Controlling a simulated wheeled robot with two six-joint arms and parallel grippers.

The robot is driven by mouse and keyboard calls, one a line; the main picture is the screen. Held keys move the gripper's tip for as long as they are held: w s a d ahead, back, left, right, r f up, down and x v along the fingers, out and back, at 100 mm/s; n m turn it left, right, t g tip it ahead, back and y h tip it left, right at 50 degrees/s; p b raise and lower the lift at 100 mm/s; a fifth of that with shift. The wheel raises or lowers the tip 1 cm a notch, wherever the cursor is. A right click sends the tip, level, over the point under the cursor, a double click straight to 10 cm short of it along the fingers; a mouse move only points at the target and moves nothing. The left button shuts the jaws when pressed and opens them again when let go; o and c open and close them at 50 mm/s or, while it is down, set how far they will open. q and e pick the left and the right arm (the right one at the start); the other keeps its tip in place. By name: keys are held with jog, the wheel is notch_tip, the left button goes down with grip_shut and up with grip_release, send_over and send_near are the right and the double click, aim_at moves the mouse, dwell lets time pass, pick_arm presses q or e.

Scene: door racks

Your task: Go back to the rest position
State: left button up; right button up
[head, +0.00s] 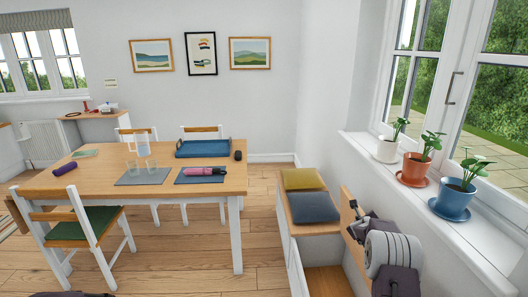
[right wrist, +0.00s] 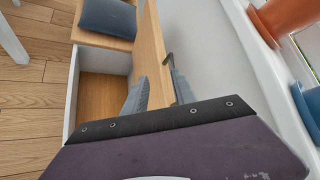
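In the head view my right gripper (head: 358,213) is at the lower right, in front of the board (head: 347,205), partly hidden by my own wrist. My left gripper is not in view.
A bench (head: 314,229) with yellow and blue cushions stands along the right wall, its near section an open wooden bin (right wrist: 102,98). The windowsill (head: 455,240) holds several potted plants close to my right arm. The dining table (head: 105,182) stands left; floor between is clear.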

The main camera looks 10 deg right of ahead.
jog(key=w+a+r+t+p, duration=0.1)
jog(key=w+a+r+t, duration=0.1)
jog(key=a+r, duration=0.65)
jog(key=s+a+r+m+g+y+p, duration=0.2)
jog(key=s+a+r+m, duration=0.4)
jog(key=s+a+m, duration=0.4)
jog(key=s+a+f+m+g+y, duration=0.2)
jog(key=s+a+f+m+g, duration=0.2)
jog(key=s+m, duration=1)
jog(key=s+a+f+m+g+y+p, duration=0.1)
jog(key=s+a+f+m+g, duration=0.3)
jog(key=s+m, duration=1.1)
jog(key=s+a+f+y, duration=0.1)
jog(key=a+f, duration=0.2)
jog(key=f, duration=0.1)
jog(key=shift+s+a+f+y, duration=0.15)
jog(key=shift+f+y, duration=0.15)
